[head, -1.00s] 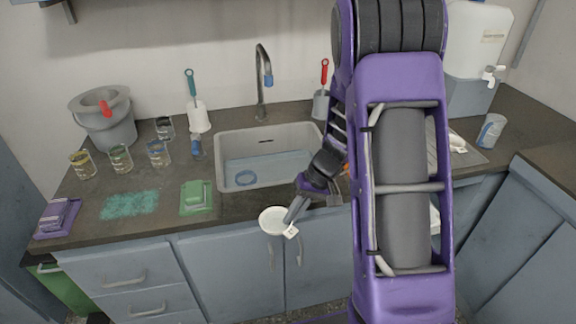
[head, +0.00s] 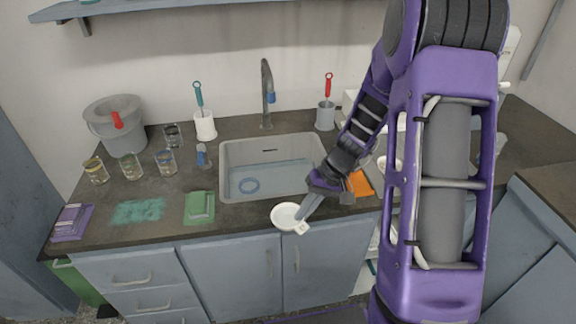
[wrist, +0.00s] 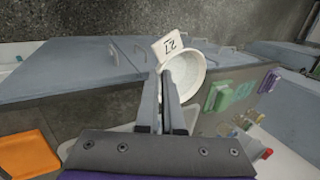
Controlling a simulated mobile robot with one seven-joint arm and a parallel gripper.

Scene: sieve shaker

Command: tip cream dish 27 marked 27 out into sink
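Cream dish 27 (head: 285,215) is a small round pale dish with a tab. In the wrist view the dish (wrist: 188,76) shows its tab marked 27 (wrist: 168,45). My gripper (head: 304,217) is shut on the dish at its rim near the tab; the fingers also show in the wrist view (wrist: 170,95). The dish is held in front of the counter's front edge, close to the near side of the sink (head: 229,195). Pale contents seem to lie in the dish, but I cannot tell how much. A blue ring lies in the sink.
A tall faucet (head: 266,95) stands behind the sink. Left of it are a green sponge (head: 200,205), a teal patch (head: 138,211), several glass jars (head: 131,167) and a grey bucket (head: 115,125). An orange cloth (head: 360,184) lies right of the sink.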

